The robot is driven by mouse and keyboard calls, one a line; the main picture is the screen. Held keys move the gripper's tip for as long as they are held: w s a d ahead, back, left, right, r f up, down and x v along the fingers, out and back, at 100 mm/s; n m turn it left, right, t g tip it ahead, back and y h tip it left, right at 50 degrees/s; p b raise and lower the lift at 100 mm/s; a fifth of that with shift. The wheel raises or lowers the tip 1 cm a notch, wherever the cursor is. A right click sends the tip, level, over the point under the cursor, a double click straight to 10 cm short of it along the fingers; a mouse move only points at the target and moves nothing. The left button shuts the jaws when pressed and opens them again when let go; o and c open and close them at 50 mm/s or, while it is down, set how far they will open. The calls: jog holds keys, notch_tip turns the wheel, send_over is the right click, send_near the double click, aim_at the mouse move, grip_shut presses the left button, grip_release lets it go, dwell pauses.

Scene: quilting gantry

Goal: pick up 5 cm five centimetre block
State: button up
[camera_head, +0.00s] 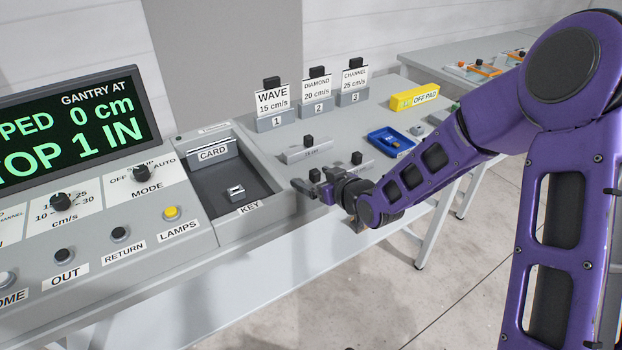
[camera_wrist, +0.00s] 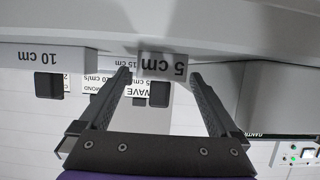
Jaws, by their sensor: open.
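My gripper is open and empty. I cannot tell how far the block reaches in between the fingers.
The 10 cm block (camera_wrist: 40,56) is close beside my gripper; a 15 cm block (camera_head: 308,152) stands behind. Card blocks, including WAVE (camera_head: 273,103), a blue tray (camera_head: 389,141) and a yellow OFF PAD block (camera_head: 414,97) stand farther back. The control console (camera_head: 100,225) is at left.

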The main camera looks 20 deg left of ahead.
grip_shut()
dwell(0.5)
